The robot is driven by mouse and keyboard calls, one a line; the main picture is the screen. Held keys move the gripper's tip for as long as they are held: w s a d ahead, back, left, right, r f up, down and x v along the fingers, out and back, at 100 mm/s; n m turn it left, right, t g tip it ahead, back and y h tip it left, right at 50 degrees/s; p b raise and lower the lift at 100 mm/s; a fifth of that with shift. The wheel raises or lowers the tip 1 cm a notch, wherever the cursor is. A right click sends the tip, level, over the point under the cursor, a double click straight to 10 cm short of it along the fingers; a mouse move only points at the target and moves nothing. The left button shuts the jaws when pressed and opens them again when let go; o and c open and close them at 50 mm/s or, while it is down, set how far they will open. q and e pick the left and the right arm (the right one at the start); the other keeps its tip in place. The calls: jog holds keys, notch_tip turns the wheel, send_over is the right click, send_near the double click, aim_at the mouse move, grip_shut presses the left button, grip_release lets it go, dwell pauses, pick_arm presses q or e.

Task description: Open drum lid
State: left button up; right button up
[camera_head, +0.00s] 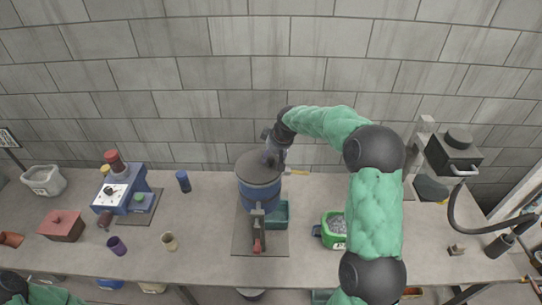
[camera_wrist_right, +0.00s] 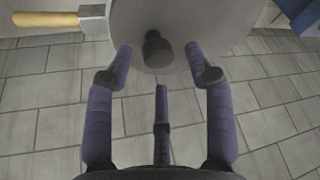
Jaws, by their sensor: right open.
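The drum (camera_head: 259,195) is a blue cylinder standing on a grey plate near the middle of the bench. Its round grey lid (camera_head: 252,164) is on top and also fills the upper middle of the right wrist view (camera_wrist_right: 205,22). A dark knob (camera_wrist_right: 157,48) stands out from the lid. My right gripper (camera_head: 273,156) is at the far right side of the lid. In the right wrist view its purple fingers (camera_wrist_right: 161,62) are open, one on each side of the knob and apart from it. My left gripper is not in view; only part of my left arm shows at lower left.
A hammer with a yellow handle (camera_wrist_right: 45,20) lies beside the drum. A teal bin (camera_head: 283,213) and a red-tipped lever (camera_head: 258,243) are close to the drum. A green container (camera_head: 334,229) stands to the right. The bench between the blue cup (camera_head: 183,181) and the drum is clear.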

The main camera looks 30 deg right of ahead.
jog(key=shift+x, duration=0.8)
jog(key=shift+s+r, duration=0.1)
grip_shut()
jog(key=shift+r, duration=0.1)
